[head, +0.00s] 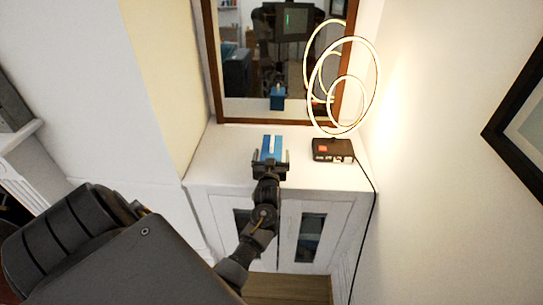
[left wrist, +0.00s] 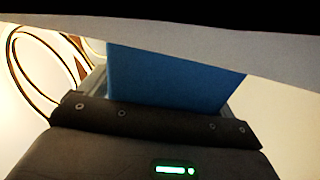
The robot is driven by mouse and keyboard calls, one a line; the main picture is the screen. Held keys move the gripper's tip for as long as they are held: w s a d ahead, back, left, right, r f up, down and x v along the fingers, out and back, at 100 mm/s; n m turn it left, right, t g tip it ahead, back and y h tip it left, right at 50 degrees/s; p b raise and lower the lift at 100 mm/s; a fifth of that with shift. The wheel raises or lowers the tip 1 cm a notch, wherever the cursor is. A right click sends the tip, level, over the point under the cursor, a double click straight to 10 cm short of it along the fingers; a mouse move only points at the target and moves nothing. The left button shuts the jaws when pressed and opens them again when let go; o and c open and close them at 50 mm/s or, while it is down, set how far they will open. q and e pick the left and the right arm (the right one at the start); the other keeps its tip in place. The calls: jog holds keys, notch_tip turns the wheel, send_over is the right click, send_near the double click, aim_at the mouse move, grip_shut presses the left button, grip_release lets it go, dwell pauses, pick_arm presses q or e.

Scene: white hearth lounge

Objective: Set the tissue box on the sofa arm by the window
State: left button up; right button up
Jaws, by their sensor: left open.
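A blue box (head: 272,147) with a pale stripe on top, which I take to be the tissue box, stands on the white cabinet (head: 215,165) in front of the mirror. My left gripper (head: 271,160) is open at its near side, with a finger to either side of it. In the left wrist view the blue face (left wrist: 170,78) fills the space between the fingers; I cannot tell whether they touch it. My right gripper, the sofa arm and the window are not in view.
A lit ring lamp (head: 343,85) and a dark box with a red patch (head: 333,150) stand right of the blue box. A cord (head: 371,215) hangs down the cabinet's right side. A wood-framed mirror (head: 240,110) rises behind. The cabinet top is clear to the left.

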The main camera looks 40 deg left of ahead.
pick_arm(q)
jog(key=shift+r, duration=0.1)
jog(key=shift+s+d, duration=0.1)
jog(key=shift+d, duration=0.05)
jog(key=b+v, duration=0.1)
jog(key=v, duration=1)
jog(key=shift+s+d, duration=0.25)
